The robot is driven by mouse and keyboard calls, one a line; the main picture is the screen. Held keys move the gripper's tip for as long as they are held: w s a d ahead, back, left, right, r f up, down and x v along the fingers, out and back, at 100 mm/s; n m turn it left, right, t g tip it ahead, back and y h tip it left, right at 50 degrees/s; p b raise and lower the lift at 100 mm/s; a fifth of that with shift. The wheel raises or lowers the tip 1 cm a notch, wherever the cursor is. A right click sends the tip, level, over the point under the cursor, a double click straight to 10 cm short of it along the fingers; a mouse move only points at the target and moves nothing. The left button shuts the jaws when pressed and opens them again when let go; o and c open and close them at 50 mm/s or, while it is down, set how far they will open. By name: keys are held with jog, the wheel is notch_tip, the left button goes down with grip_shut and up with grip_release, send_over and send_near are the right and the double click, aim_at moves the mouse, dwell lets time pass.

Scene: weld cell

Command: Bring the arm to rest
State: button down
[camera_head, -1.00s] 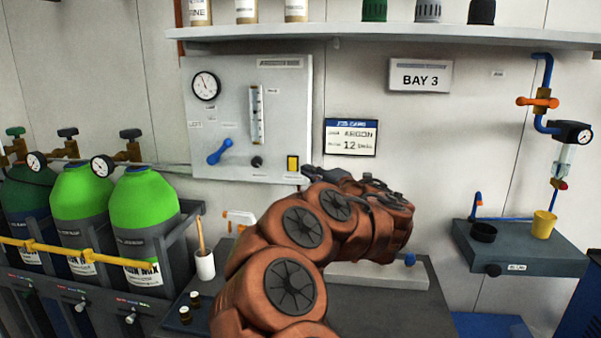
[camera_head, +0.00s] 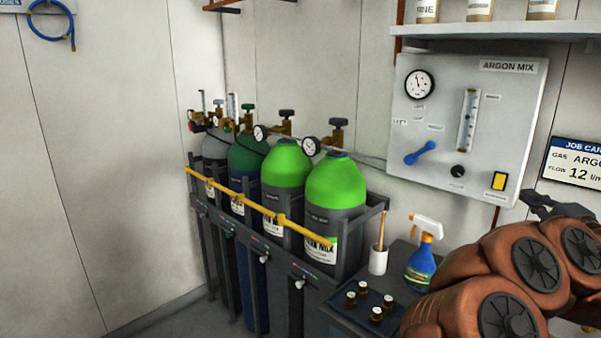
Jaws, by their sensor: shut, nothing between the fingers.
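My arm, in its orange-brown cover, reaches in from the lower right and is cut off by the right edge. My gripper (camera_head: 535,203) is the dark piece above the arm, just below the lower right corner of the gas panel (camera_head: 407,158). It is shut and holds nothing. Part of it is hidden behind the arm's cover. I cannot tell whether it touches the wall or the panel.
Green-topped gas cylinders (camera_head: 335,184) stand in a rack behind a yellow bar (camera_head: 235,196). A spray bottle (camera_head: 420,268), a white cup (camera_head: 378,260) and several small capped items (camera_head: 363,288) stand on the bench left of my arm. A shelf (camera_head: 480,30) hangs above. Floor shows at lower left.

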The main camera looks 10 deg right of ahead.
notch_tip(320, 180, up, 6)
jog(key=f+m+g+h, duration=0.1)
jog(key=m+g+h, duration=0.1)
jog(key=m+h, duration=0.55)
jog(key=s+a+f+m+g+y+p, duration=0.1)
jog(key=s+a+f+m+g+y, duration=0.2)
jog(key=a+f, duration=0.4)
jog(key=s+a+f+m+g+y, duration=0.1)
jog(key=s+a+f+m+g, duration=0.3)
jog(key=a+f, duration=0.3)
jog(key=s+a+f+m+g+y+p, duration=0.1)
jog(key=s+a+f+m+g, duration=0.3)
jog(key=a+f, duration=0.3)
jog(key=s+a+f+n+g+y, duration=0.1)
jog(key=s+a+f+g+y, duration=0.1)
jog(key=s+a, duration=0.5)
jog(key=s+a+f+n+g+y, duration=0.1)
jog(key=s+a+f+g+y, duration=0.2)
jog(key=s+a, duration=0.5)
jog(key=a+f+g, duration=0.1)
jog(key=a+g, duration=0.1)
jog(key=a, duration=0.2)
jog(key=shift+s+f+y, duration=0.2)
jog(key=shift+s+y, duration=0.1)
jog(key=shift+y, duration=0.05)
